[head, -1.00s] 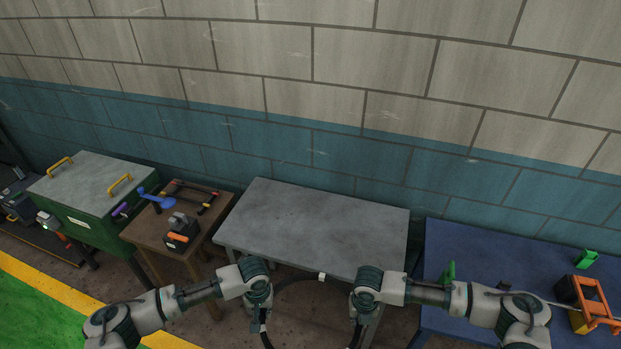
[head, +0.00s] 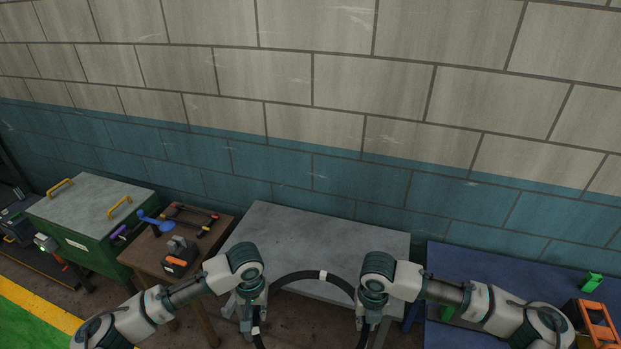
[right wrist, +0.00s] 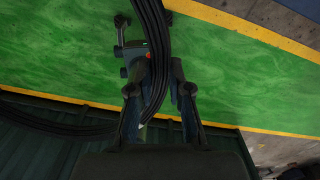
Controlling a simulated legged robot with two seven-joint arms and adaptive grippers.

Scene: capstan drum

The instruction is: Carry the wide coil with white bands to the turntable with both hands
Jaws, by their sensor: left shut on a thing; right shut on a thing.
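The wide coil (head: 296,277) is a black ring with white bands; one band shows at its top. Its upper arc spans between my two grippers in the head view, in front of the grey table, and its lower part is cut off by the frame. My left gripper (head: 252,318) is shut on the coil's left side. My right gripper (head: 367,322) is shut on its right side. In the right wrist view the coil's black strands (right wrist: 153,40) run between the fingers of the right gripper (right wrist: 160,92). I cannot make out the turntable in either view.
A bare grey table (head: 320,235) stands against the wall. A wooden table (head: 150,252) with tools and a green cabinet (head: 95,210) stand left. A blue table (head: 470,265) with an orange-handled object (head: 597,325) stands right. Green floor (head: 25,325) lies front left.

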